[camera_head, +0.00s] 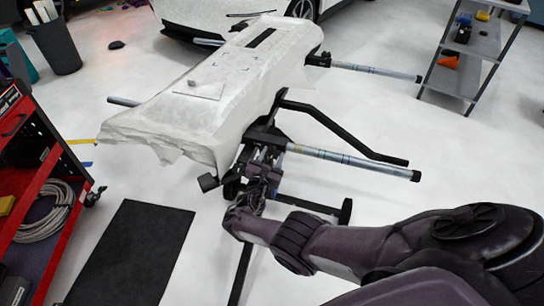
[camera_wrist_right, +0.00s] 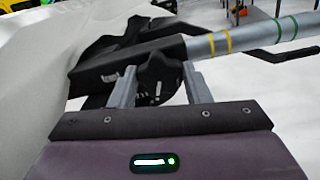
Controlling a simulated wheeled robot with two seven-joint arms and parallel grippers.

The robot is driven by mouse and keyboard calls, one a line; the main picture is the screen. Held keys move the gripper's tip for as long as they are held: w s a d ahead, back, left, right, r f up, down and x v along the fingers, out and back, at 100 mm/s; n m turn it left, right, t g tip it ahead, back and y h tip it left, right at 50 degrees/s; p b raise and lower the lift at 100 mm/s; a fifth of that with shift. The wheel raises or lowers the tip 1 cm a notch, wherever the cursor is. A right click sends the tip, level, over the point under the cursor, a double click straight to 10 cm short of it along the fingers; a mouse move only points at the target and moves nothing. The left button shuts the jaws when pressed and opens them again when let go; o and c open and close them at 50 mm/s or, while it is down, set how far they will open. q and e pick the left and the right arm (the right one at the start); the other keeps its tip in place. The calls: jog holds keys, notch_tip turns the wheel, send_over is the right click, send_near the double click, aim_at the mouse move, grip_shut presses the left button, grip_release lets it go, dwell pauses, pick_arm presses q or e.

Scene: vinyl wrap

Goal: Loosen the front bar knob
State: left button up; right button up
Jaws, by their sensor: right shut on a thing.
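The front bar is a silver tube (camera_head: 350,162) that sticks out to the right from the near end of the stand in the head view. In the right wrist view the tube (camera_wrist_right: 255,36) has yellow and green bands and enters a black sleeve (camera_wrist_right: 120,69). The black front bar knob (camera_wrist_right: 158,78) is below the sleeve. My right gripper (camera_wrist_right: 157,86) is shut on the knob, one grey finger on each side. In the head view my right gripper (camera_head: 262,172) is at the stand's near end, and the knob is hard to make out. My left gripper is out of view.
A white-covered long panel (camera_head: 215,85) lies on the stand. A bent black bar (camera_head: 345,135) and a rear silver bar (camera_head: 375,71) stick out right. A red tool cart (camera_head: 60,215) stands left, a grey shelf (camera_head: 475,60) at back right. A black mat (camera_head: 130,250) lies on the floor.

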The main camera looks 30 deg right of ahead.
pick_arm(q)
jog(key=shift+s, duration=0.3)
pick_arm(e)
jog(key=shift+n, duration=0.6)
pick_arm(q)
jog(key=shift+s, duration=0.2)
pick_arm(e)
jog(key=o, duration=1)
jog(key=shift+f, duration=0.1)
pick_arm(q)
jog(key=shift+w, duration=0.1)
